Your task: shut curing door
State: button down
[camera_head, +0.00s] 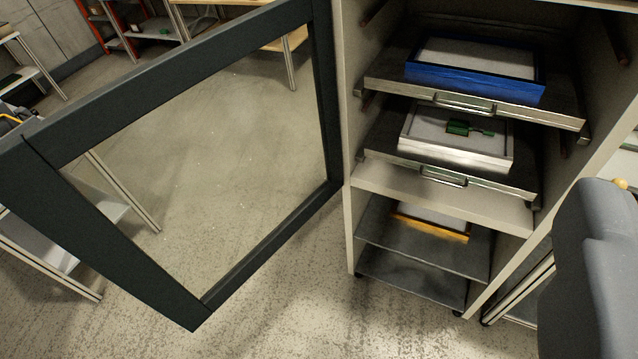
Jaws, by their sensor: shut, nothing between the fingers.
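The curing door (265,245) is a dark frame around a large clear pane. It stands wide open, swung out to the left from the left side of the pale curing cabinet (349,225). Floor and furniture show through the pane.
Inside the cabinet, a blue-framed tray (475,84) and a white-framed tray (455,150) rest on metal shelves with front handles. A yellow-edged tray (430,228) is lower down. Tables stand at the left and back. Speckled floor (290,300) is clear before the cabinet.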

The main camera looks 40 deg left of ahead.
aim_at(33, 186)
jog(key=z, duration=0.55)
jog(key=i, duration=0.1)
jog(key=z, duration=2.05)
jog(key=k, duration=2.95)
jog(key=u, duration=1.55)
jog(key=i, duration=0.25)
jog(key=u, duration=0.2)
